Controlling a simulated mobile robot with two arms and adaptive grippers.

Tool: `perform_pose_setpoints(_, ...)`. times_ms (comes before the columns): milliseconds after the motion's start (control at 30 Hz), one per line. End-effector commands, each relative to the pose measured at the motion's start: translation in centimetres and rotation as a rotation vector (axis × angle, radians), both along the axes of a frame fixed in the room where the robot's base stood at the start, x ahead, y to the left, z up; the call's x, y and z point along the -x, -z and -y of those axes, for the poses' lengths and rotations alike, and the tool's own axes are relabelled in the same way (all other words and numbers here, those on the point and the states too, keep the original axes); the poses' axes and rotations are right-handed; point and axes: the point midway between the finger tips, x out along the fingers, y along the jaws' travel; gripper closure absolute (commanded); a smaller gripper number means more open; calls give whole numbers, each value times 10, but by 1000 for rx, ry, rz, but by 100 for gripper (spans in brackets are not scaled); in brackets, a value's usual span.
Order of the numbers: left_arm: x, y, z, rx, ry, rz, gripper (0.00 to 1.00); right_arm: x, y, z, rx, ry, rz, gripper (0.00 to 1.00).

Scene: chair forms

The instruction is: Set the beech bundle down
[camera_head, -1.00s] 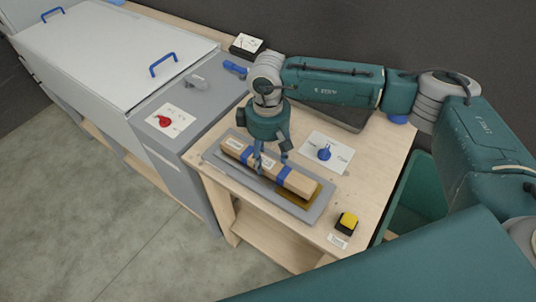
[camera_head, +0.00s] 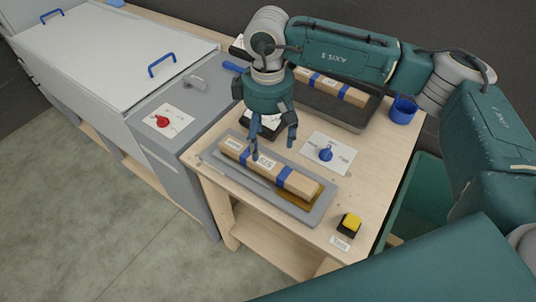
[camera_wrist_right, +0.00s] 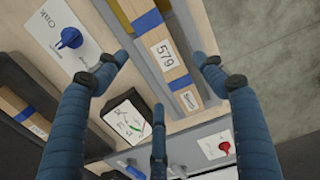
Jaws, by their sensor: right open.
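The wooden bundle (camera_head: 268,168), tied with blue bands and labelled 579, lies in a shallow grey tray (camera_head: 318,212) on the wooden bench. A brass-coloured plate (camera_head: 312,192) shows beside its right end. The bundle also shows in the right wrist view (camera_wrist_right: 152,27), below the fingers. My right gripper (camera_head: 273,148) is open and empty. It hangs above and behind the bundle, apart from it; its three blue fingers are spread in the wrist view (camera_wrist_right: 163,75). My left gripper is not in view.
A second banded bundle (camera_head: 347,92) lies in a dark tray at the back. A blue knob on a card (camera_head: 325,152), a small black box with a white face (camera_head: 268,124), a blue cup (camera_head: 403,110) and a yellow button (camera_head: 349,221) stand around. A grey cabinet is left.

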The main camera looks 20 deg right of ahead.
Motion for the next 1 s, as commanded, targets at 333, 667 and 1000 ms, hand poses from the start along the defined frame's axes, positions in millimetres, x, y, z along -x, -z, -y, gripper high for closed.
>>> perform_pose_setpoints(333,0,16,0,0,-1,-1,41,0,-46,0,0,0,0,30)
perform_pose_setpoints(667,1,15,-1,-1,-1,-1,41,0,-49,0,1,0,-1,30)
perform_pose_setpoints(1000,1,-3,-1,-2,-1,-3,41,0,-67,0,0,0,0,30)
